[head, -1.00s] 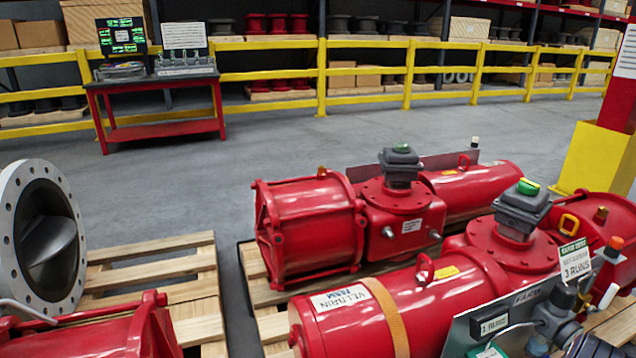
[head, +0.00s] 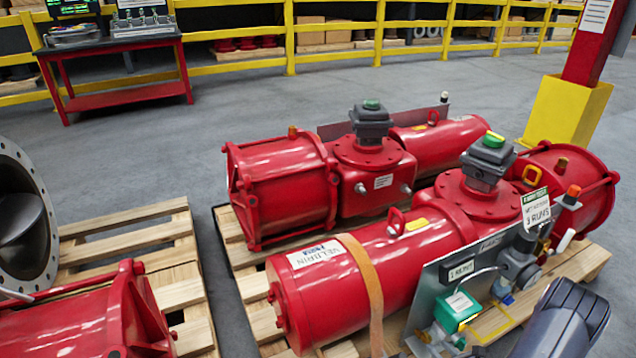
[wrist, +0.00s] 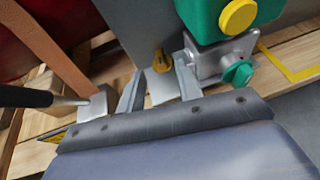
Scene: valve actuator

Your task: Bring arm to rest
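My gripper (wrist: 160,85) reaches up from the bottom of the wrist view. Its two grey fingers are apart, with nothing seen between them but a brass fitting (wrist: 162,61) that seems to lie behind them. Beyond the right finger is a silver block with a green knob (wrist: 238,72), under a green box with a yellow cap (wrist: 237,16). I cannot tell whether a finger touches anything. In the head view, a dark grey part of my arm (head: 565,322) shows at the lower right; the fingers are not seen there.
The near red actuator (head: 370,270) lies on a wooden pallet with a grey panel (head: 430,285) in front. Another red actuator (head: 285,185) lies behind it. A dark rod with a silver tip (wrist: 40,97) is left of my gripper. Open floor (head: 230,105) lies beyond, before a yellow railing (head: 290,40).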

